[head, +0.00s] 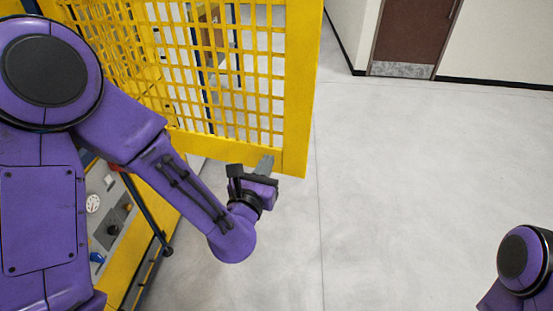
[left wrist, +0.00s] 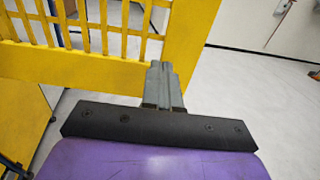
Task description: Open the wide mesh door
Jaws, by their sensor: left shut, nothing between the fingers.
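The wide mesh door (head: 297,110) is a yellow frame with a yellow grid, at the upper left of the head view. It stands swung out from the yellow machine, with its free edge towards the middle. My left gripper (head: 265,164) is shut and empty at the door's lower edge, near the bottom free corner. In the left wrist view the gripper's fingers (left wrist: 160,75) are together, in front of the door's yellow bottom rail (left wrist: 75,72). I cannot tell whether they touch it. My right gripper is not in view; only part of my right arm shows at the lower right.
A yellow and grey machine panel (head: 110,205) with a gauge and knobs is at the left, partly behind my left arm. The pale floor (head: 420,180) is clear to the right. A brown room door (head: 415,35) is in the far wall.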

